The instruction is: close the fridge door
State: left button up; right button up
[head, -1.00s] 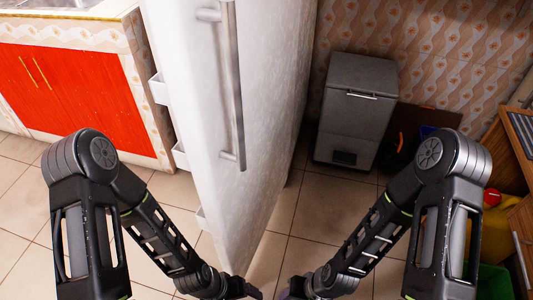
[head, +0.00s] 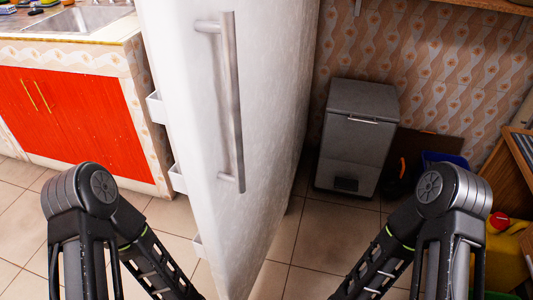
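The white fridge door (head: 210,130) stands open in the middle of the head view, seen nearly edge-on, with its long metal handle (head: 232,100) on its face. White door shelves (head: 155,106) stick out from its left side. My two arms come in at the lower left and lower right, on either side of the door's lower part. Both grippers are below the bottom edge of the view, so their state is hidden. I cannot tell whether either arm touches the door.
A grey bin (head: 358,140) stands by the tiled wall to the right. An orange-red cabinet (head: 70,115) with a sink (head: 80,24) is on the left. A yellow container (head: 505,255) and wooden furniture are at the right edge. Tiled floor (head: 310,245) shows between.

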aim_at(227, 71)
jog(key=k+j, duration=0.45)
jog(key=j, duration=0.3)
jog(key=k+j, duration=0.25)
jog(key=j+z, duration=0.1)
jog(key=z, duration=1.65)
